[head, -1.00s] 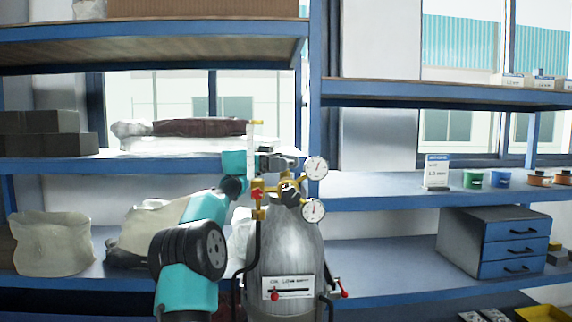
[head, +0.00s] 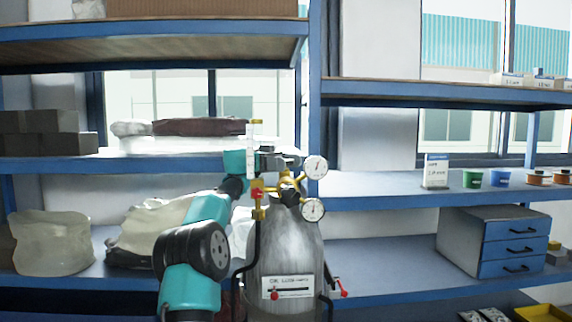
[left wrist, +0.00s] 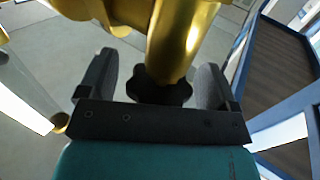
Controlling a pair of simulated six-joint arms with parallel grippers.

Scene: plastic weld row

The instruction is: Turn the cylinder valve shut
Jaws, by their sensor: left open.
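The grey gas cylinder (head: 285,245) stands upright in the middle of the head view, with brass fittings and two round gauges on top. Its black lobed valve knob (left wrist: 160,88) shows in the left wrist view below a thick brass stem. My left gripper (left wrist: 157,65) is open, with one finger on each side of the knob and visible gaps between. In the head view my left gripper (head: 282,162) is at the top of the fittings, just above the black knob (head: 289,196), which is partly hidden. My right gripper is not in view.
The upper gauge (head: 315,167) and lower gauge (head: 313,210) stick out on the right. A flow tube (head: 250,150) rises on the left, close to my gripper. Blue shelves (head: 400,190) with boxes, bags and small tubs stand behind.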

